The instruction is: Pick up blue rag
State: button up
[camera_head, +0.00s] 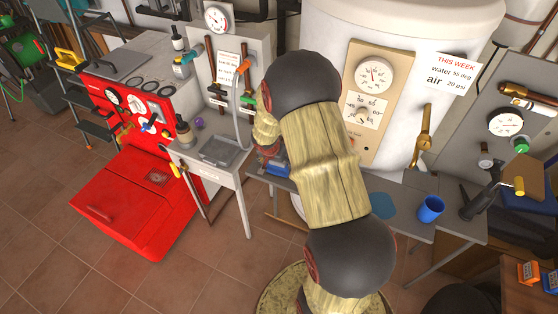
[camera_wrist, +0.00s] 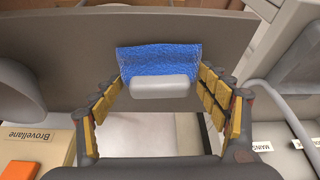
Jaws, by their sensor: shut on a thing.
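The blue rag (camera_wrist: 158,59) is a textured blue piece between my fingertips in the wrist view. A pale grey rounded block (camera_wrist: 163,88) shows just in front of its lower edge; I cannot tell whether the two are joined. My gripper (camera_wrist: 160,80) is shut on the rag, with yellow-padded fingers on its left and right sides. In the head view a small piece of blue (camera_head: 277,168) shows beside my gripper (camera_head: 268,155), mostly hidden by my arm.
A grey table (camera_head: 225,176) with a tray stands left of my arm. On the right table are a flat blue disc (camera_head: 382,205) and a blue cup (camera_head: 431,208). A red cabinet (camera_head: 135,205) stands left. A large white boiler (camera_head: 400,30) stands behind. Tiled floor is open at lower left.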

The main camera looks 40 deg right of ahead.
jog(key=s+a, duration=0.3)
jog(key=a, duration=0.4)
jog(key=s+a, duration=0.4)
jog(key=a, duration=0.3)
jog(key=shift+s+a+b, duration=0.15)
jog(key=shift+a+b, duration=0.05)
jog(key=shift+b, duration=0.25)
jog(key=o, duration=0.6)
jog(key=c, duration=0.5)
jog(key=shift+o, duration=0.2)
